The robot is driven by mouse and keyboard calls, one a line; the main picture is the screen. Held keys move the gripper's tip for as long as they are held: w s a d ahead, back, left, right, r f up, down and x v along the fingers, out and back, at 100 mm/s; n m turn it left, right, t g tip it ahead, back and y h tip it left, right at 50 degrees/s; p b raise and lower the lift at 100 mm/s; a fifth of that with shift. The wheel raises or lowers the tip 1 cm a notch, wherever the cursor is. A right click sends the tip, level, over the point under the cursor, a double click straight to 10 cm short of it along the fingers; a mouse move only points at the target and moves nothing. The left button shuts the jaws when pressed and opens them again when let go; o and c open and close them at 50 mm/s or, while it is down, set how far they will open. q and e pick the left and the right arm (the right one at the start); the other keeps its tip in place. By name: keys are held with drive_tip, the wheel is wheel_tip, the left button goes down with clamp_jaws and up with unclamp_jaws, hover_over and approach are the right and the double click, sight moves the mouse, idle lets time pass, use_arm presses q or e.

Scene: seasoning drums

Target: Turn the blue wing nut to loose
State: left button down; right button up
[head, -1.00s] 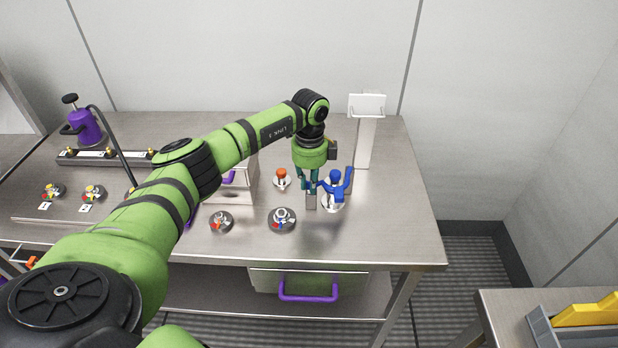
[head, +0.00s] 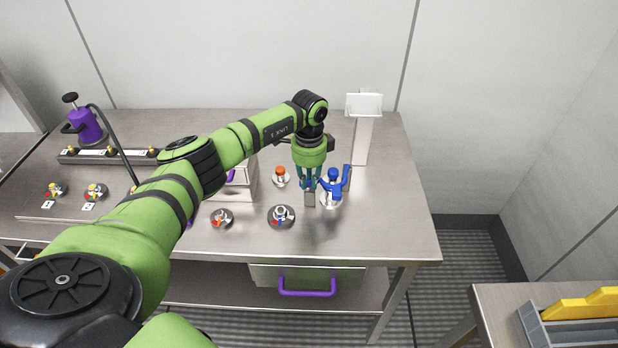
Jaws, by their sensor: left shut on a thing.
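The blue wing nut (head: 334,183) sits on a pale round base on the metal table, right of centre. My left gripper (head: 327,189) reaches down over it from the upper left. Its grey finger pads are on the left and right sides of the nut, and it is shut on the nut. The exact contact is small and partly hidden by the fingers. My right gripper is not in view.
An orange-topped fitting (head: 281,176) and two dark round fittings stand left of the nut. A white stand (head: 363,130) rises just behind it. A purple pump (head: 85,125) is at the far left. The table's right end is clear.

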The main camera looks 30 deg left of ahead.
sight(309, 181)
use_arm(q)
drive_tip(key=shift+r, duration=0.1)
drive_tip(key=c, duration=1.2)
unclamp_jaws()
wheel_tip(309, 181, up, 12)
